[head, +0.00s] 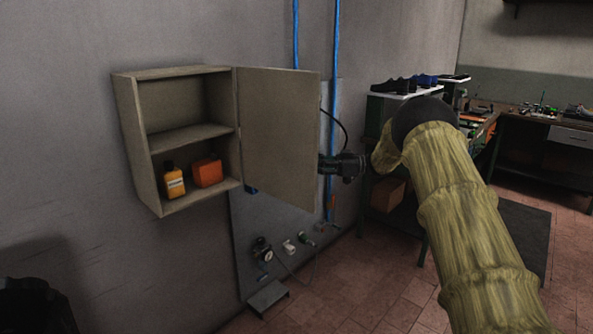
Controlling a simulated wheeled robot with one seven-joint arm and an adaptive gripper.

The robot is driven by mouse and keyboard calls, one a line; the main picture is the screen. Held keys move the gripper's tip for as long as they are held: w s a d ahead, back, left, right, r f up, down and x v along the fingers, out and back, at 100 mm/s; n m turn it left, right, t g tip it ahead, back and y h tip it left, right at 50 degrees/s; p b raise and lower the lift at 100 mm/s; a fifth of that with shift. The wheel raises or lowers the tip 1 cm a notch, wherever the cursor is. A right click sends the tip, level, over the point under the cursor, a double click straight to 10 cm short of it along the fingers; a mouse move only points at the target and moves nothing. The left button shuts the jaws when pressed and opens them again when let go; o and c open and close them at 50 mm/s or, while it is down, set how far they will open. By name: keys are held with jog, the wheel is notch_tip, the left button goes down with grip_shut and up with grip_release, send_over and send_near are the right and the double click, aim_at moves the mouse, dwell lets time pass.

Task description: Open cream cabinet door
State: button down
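The cream cabinet (127,137) hangs on the grey wall at the left. Its door (277,135) is hinged on the right side of the box and stands wide open, swung out to the right. The cabinet has one shelf; a yellow bottle (174,182) and an orange box (208,171) stand in the lower compartment. My gripper (328,166) is at the right edge of the door, on its far side. The fingertips are partly hidden by the door, so I cannot tell whether they touch or hold it. My arm reaches in from the right.
Blue pipes (335,50) run down the wall behind the door. A panel with gauges and fittings (262,250) is below the cabinet. A workbench with shoes (405,86) stands behind my arm, another bench (560,137) at far right.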

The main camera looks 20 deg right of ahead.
jog(key=shift+w+d, duration=0.2)
jog(key=shift+d, duration=0.1)
jog(key=c, duration=1.5)
grip_release()
jog(key=v, duration=1.2)
jog(key=shift+f, duration=0.1)
jog(key=shift+s, duration=0.1)
